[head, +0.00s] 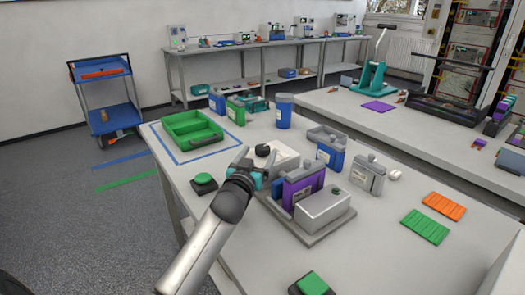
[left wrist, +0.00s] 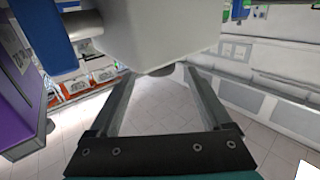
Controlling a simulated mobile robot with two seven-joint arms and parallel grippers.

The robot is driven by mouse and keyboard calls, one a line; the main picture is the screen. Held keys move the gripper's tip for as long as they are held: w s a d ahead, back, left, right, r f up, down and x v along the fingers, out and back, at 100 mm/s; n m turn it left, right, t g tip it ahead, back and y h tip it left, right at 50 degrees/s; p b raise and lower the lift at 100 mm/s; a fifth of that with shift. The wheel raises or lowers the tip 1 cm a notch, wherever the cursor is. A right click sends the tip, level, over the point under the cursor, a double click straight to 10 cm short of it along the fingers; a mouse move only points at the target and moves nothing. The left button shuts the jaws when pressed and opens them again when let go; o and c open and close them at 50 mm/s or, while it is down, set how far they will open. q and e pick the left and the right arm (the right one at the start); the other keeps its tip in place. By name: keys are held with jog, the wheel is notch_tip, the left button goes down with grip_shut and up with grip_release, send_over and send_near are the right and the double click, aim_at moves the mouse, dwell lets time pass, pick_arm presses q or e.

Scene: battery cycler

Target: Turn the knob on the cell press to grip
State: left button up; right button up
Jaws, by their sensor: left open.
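A white block (head: 288,157), which looks like the cell press, stands mid-table with a dark round knob (head: 263,150) on it. In the left wrist view, which is upside down, the pale block (left wrist: 150,30) fills the upper middle. The dark knob (left wrist: 162,70) shows at its edge, partly hidden, between the far ends of my fingers. My left gripper (head: 258,159) is open and empty, close to the knob; I cannot tell whether it touches it. The knob's pointer and any grip marking are too small to read. My right gripper is not in view.
A fixture with a purple cell (head: 302,184) and a grey box (head: 322,207) stands right of my gripper. Blue and grey cells (head: 331,152) are behind it. A green tray (head: 192,134) is at the back left, and a green button (head: 203,180) is left.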

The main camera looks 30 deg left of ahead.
aim_at(260, 151)
pick_arm(q)
jog(key=shift+b+x, duration=0.35)
jog(key=shift+x, duration=1.75)
jog(key=shift+c, duration=0.2)
grip_shut()
